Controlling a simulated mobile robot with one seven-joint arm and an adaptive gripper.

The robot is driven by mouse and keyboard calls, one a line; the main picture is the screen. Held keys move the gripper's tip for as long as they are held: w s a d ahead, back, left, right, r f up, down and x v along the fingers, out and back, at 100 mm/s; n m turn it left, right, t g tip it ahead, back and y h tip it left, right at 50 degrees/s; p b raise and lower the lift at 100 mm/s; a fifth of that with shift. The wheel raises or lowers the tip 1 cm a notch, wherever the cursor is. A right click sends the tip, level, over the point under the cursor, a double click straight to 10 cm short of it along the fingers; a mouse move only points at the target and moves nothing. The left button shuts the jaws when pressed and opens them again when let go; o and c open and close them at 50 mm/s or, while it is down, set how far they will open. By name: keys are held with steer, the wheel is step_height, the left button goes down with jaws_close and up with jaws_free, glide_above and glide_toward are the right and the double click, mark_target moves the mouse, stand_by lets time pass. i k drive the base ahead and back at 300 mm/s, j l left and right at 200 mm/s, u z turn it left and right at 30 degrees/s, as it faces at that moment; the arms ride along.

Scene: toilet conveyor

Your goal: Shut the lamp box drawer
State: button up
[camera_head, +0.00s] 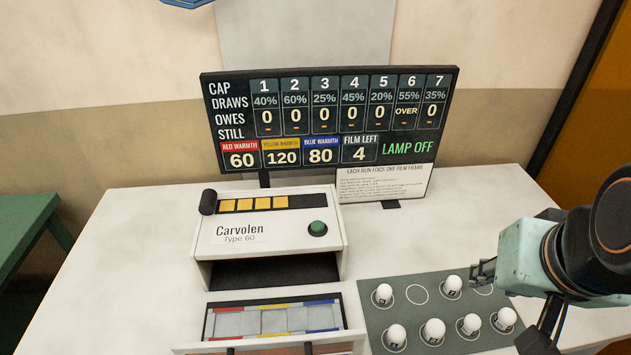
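The lamp box (270,225) is white, marked "Carvolen Type 60", and stands on the white table left of centre. It has a green button (317,229) and a dark opening low in its front. Its drawer (344,340) is pulled out toward me, showing grey panels edged with red, yellow and blue. The drawer's front edge runs to the bottom of the picture, where dark handle parts are partly cut off. My gripper (510,308) is at the right, over the grey mat's right side. Its fingers are spread apart and nothing shows between them. It is clear of the drawer.
A grey mat (375,325) right of the drawer bears several white numbered caps and empty ringed spots. A display board (330,115) behind reads "LAMP OFF". A white notice (385,184) stands below it. The table left of the box is clear. A green bench (25,220) is at the left.

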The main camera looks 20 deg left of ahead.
mark_target(317, 325)
steer(key=u, duration=1.95)
steer(key=k+l+u, duration=0.1)
steer(key=k+l, duration=0.2)
steer(key=l, duration=0.15)
steer(key=k+l+u, duration=0.1)
steer(key=k+l, duration=0.25)
steer(key=k+j+u, duration=0.2)
steer(key=i+l+z, duration=0.25)
